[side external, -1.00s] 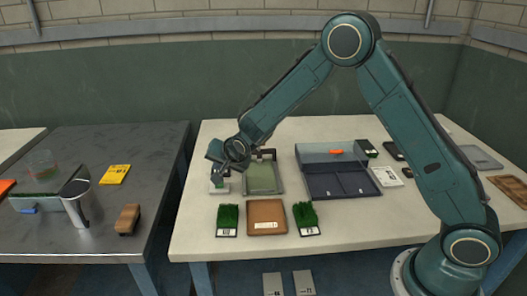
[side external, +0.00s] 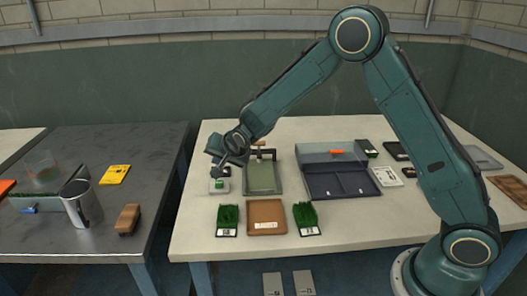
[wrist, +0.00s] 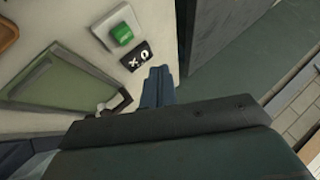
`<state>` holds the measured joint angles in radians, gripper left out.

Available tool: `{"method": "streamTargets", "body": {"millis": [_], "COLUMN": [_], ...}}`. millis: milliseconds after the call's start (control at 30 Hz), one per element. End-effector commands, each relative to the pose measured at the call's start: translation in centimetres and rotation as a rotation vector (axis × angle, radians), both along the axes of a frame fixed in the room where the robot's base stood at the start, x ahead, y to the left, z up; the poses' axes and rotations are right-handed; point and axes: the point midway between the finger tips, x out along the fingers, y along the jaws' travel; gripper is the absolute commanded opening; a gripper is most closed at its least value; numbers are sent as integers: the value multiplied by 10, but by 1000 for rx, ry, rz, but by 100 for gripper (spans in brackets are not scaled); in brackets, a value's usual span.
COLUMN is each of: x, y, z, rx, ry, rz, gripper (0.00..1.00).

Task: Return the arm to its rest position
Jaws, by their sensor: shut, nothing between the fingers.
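My gripper (side external: 217,171) hangs over the left part of the light table (side external: 196,239) in the side external view. It is just above a small white block with a green top (side external: 219,186) and apart from it. In the wrist view the fingers (wrist: 158,88) are together with nothing between them.
A green tray (side external: 262,178) stands right of my gripper. A grey compartment box (side external: 340,184), a brown tray (side external: 266,216) and two turf samples (side external: 227,220) (side external: 306,218) are on the table. A metal table (side external: 150,150) with a metal cup (side external: 82,206) stands to the left.

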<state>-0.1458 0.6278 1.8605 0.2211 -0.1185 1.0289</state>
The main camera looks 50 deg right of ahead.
Motion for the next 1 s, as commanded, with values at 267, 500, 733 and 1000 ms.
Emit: {"method": "streamTargets", "body": {"millis": [267,500,733,1000], "x": [-16,-54,-102,-166], "y": [-5,-13,-19,-26], "z": [28,74,116,153], "rx": [-24,-77,-133,-198], "ry": [18,66,115,169], "rz": [30,101,189,301], "gripper": [0,0,0,0]}}
